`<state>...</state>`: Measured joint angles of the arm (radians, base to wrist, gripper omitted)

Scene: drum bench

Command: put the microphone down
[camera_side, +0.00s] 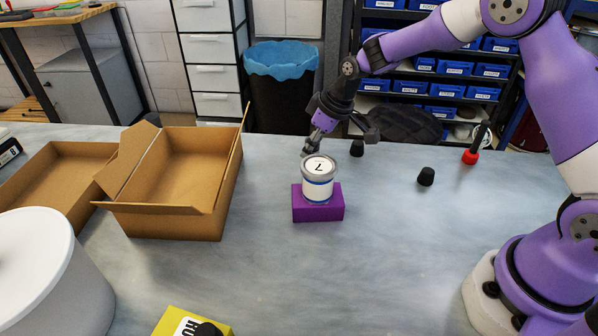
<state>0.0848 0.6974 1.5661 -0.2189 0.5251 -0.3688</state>
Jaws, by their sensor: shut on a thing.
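A thing with a red head and a black handle, which looks like the microphone (472,153), stands head down and slightly tilted at the back right of the bench, apart from my gripper. My gripper (311,149) is near the middle of the bench, pointing down and to the left. Its fingertips are at the back rim of a white can (317,188) with a 7 on its lid, and it appears shut on this can. The exact contact is partly hidden. The can appears upright on or just above a purple block (318,212).
Open cardboard boxes (175,222) stand at the left. A large white round container (40,275) is at the front left, with a yellow box (178,322) at the front edge. Black stoppers (426,177) stand right of the can. The front middle of the bench is clear.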

